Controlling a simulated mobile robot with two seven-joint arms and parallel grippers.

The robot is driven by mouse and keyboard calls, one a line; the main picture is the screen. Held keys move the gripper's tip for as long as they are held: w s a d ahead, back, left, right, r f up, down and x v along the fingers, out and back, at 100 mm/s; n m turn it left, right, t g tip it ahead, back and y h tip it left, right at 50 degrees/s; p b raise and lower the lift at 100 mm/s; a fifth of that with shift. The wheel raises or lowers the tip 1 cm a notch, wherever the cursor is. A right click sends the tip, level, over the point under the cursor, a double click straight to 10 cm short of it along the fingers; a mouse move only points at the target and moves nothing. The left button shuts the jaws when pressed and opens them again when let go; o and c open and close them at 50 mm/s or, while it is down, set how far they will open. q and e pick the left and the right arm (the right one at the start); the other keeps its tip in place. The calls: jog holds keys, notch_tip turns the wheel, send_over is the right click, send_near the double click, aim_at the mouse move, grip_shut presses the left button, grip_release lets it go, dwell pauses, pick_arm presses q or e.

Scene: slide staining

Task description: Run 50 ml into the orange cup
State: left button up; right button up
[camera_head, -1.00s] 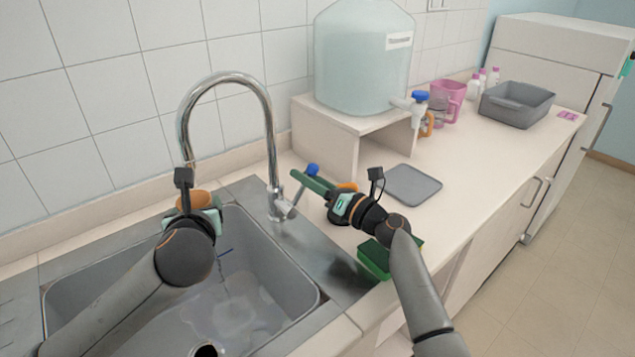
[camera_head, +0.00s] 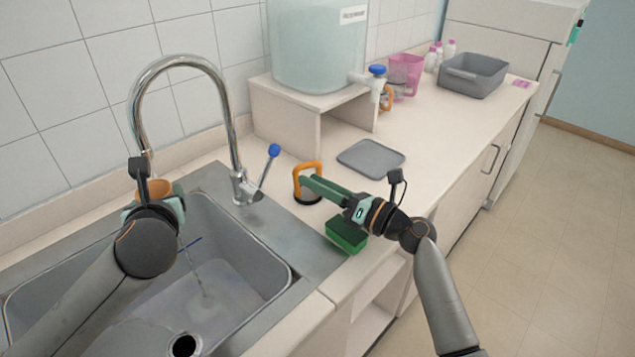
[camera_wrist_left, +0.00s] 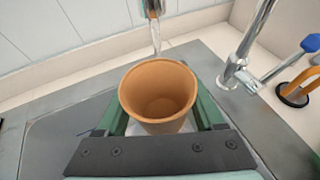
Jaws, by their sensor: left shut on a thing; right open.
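The orange cup (camera_head: 154,188) is held upright over the sink by my left gripper (camera_head: 153,203), shut on it. In the left wrist view the cup (camera_wrist_left: 158,95) sits between the green fingers, with its open mouth facing up. A water stream (camera_wrist_left: 156,38) comes from the tap spout (camera_wrist_left: 153,8) at the cup's far rim; I cannot tell whether it enters. In the head view a thin stream (camera_head: 200,280) falls into the sink below the cup. The tap lever (camera_head: 266,168) has a blue tip. My right gripper (camera_head: 305,184) is open, right of the lever.
An orange ring handle on a black base (camera_head: 307,170) stands by the right fingertips. A green sponge (camera_head: 346,235) lies below that gripper.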

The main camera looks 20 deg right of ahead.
pick_arm(q)
jog(key=w, duration=0.6)
jog(key=shift+w+a, duration=0.35)
jog(key=shift+a, duration=0.1)
